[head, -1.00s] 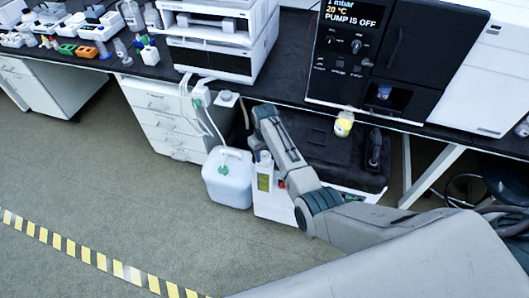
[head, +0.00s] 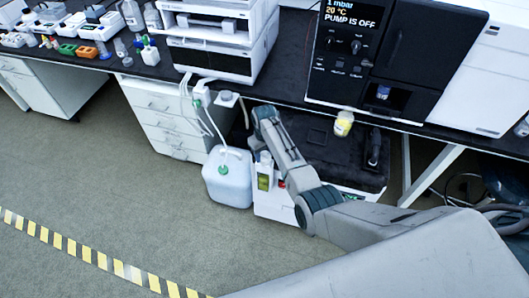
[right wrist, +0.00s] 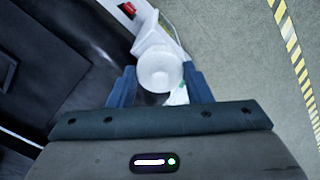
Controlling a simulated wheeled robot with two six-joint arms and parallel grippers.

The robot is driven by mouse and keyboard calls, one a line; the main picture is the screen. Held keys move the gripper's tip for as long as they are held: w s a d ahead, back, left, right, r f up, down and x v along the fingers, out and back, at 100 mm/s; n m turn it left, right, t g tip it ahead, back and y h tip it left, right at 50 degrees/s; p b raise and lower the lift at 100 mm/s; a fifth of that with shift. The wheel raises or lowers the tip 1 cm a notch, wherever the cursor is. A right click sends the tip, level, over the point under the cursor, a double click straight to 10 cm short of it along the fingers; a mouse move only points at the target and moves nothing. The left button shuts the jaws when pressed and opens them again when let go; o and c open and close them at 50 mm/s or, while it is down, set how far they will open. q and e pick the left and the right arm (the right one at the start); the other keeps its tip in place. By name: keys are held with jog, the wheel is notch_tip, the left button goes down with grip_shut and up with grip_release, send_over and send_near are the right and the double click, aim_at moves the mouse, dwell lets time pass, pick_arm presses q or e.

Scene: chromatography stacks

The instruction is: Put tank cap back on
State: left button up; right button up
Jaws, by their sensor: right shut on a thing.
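In the head view my right wrist is above and to the right of the jug, and the fingers are hard to make out. A whitish disc (head: 227,98) shows left of that wrist; I cannot tell if it is the held thing. My left gripper is out of view.
A white bottle with a yellow-green label (head: 264,178) stands close right of the jug, by a white box (head: 272,207). White drawers (head: 165,120) are behind, under the black bench. A yellow-capped jar (head: 344,123) is further right. The floor in front is clear.

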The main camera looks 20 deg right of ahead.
jog(key=shift+f+p, duration=0.15)
jog(key=shift+p, duration=0.15)
dwell(0.7)
jog(key=o, duration=1.6)
jog(key=shift+r+p, duration=3.55)
jog(key=shift+p, duration=0.25)
grip_shut()
